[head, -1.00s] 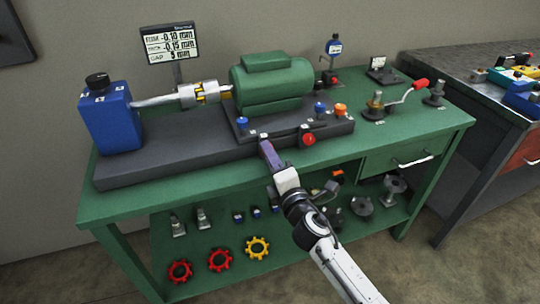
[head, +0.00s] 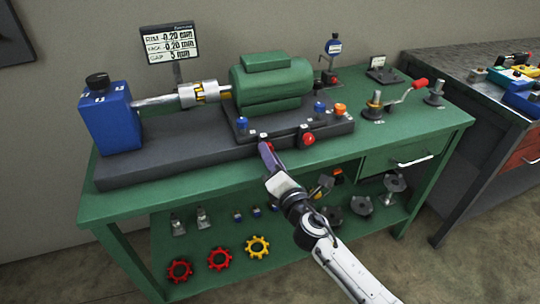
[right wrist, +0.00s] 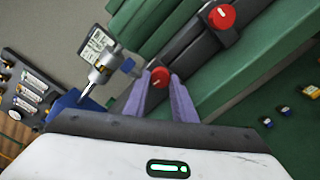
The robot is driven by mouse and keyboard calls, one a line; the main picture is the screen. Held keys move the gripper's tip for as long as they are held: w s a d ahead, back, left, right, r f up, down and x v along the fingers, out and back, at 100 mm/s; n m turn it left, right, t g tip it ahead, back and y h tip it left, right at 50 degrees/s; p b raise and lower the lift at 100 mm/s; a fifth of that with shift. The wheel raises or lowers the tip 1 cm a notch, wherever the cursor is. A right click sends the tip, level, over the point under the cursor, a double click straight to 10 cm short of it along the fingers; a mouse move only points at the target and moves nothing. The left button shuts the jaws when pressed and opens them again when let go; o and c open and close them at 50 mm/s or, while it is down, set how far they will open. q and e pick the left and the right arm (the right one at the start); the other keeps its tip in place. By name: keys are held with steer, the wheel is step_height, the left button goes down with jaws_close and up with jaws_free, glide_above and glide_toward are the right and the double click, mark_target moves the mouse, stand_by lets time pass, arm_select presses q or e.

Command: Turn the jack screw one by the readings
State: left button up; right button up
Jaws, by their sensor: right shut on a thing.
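My right gripper (head: 266,150) reaches up to the front edge of the motor's dark base. In the right wrist view its purple fingers (right wrist: 171,98) are shut on a red jack screw knob (right wrist: 160,77), one finger on each side. A second red knob (head: 308,139) with a white mark sits farther right on the same edge. The readout (head: 170,43) behind the bench seems to show -0.20 mm, -0.20 mm and a gap of 5 mm. The green motor (head: 270,84) stands on the base. My left gripper is out of view.
A coupling (head: 200,93) joins the motor to the blue box (head: 111,118). Blue knobs (head: 241,124) and an orange knob (head: 340,109) stand on the base. A red-handled crank (head: 405,95) lies at the right. The lower shelf holds several coloured rings (head: 220,259).

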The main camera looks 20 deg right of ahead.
steer(key=o, duration=1)
steer(key=shift+o, duration=0.2)
steer(key=s, duration=1)
steer(key=shift+s+d, duration=0.15)
steer(key=shift+s, duration=0.05)
steer(key=s+a+f+m+g+y, duration=0.2)
steer(key=s+f+m+g, duration=0.7)
steer(key=s+f+m, duration=1.4)
steer(key=shift+a+f, duration=0.25)
